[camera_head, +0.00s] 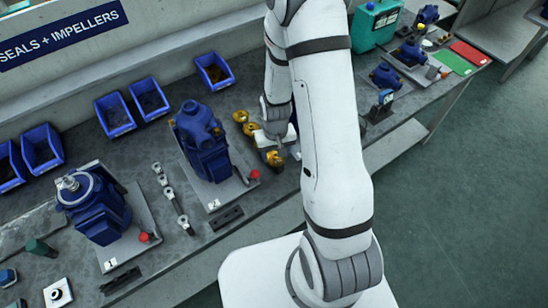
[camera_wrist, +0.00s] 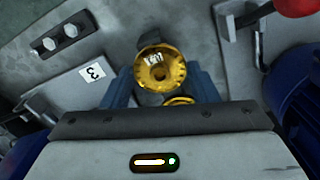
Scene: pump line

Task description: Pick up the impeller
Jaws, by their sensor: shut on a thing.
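A brass-gold impeller (camera_wrist: 160,70) sits at the fingertips in the wrist view, its round face toward the camera. My gripper (camera_wrist: 161,92) is shut on it, with a blue-grey finger on either side. In the head view the gold impeller (camera_head: 275,159) shows at the tip of my gripper (camera_head: 270,146), over the bench to the right of a blue pump. Part of another gold ring (camera_wrist: 179,101) shows just below the impeller in the wrist view. My arm hides some of the bench there, and I cannot tell the exact height of the impeller above it.
Other gold impellers (camera_head: 241,116) lie on the bench (camera_head: 140,173) just left of my gripper. A blue pump (camera_head: 203,143) with a red knob (camera_head: 254,175) stands close by on the left. Blue bins (camera_head: 213,70) line the back. A plate marked 3 (camera_wrist: 92,73) lies near.

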